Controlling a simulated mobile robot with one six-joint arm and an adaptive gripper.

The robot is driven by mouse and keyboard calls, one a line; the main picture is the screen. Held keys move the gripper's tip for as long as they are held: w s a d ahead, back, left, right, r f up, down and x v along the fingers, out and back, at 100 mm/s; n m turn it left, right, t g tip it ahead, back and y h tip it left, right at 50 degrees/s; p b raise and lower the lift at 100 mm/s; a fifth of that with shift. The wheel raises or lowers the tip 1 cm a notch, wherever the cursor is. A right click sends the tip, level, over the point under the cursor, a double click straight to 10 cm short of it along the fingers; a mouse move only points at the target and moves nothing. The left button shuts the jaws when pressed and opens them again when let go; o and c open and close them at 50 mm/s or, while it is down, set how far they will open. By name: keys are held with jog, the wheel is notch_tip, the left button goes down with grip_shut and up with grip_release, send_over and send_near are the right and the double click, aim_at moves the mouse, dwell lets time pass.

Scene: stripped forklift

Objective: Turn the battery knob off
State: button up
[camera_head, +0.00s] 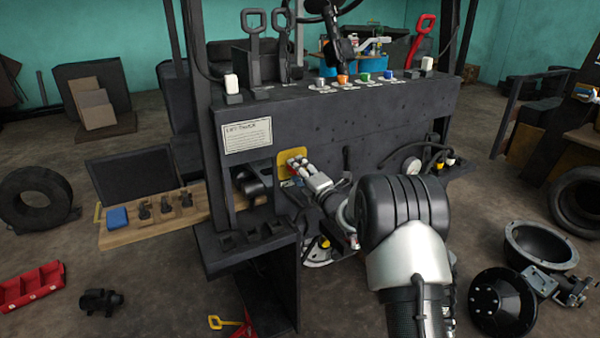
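A yellow plate (283,172) is fixed to the front of the dark forklift panel (350,128), below the white label. A small bit of red (291,171) shows in front of the plate, which looks like the battery knob, mostly hidden by my fingers. My gripper (297,166) reaches in from the right, with its fingertips at the plate and over the red part. I cannot tell whether the fingers touch or grip the knob, or how far apart they are. The knob's angle is hidden.
Levers and coloured buttons (364,77) line the panel's top. A dark ledge (245,245) juts out below left of the plate. A wooden board with fittings (150,232) lies left. Black round parts (503,302) and a tyre (578,200) lie on the right floor.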

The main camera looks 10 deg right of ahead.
jog(key=o, duration=1.1)
jog(key=shift+c, duration=0.2)
jog(key=v, duration=1.2)
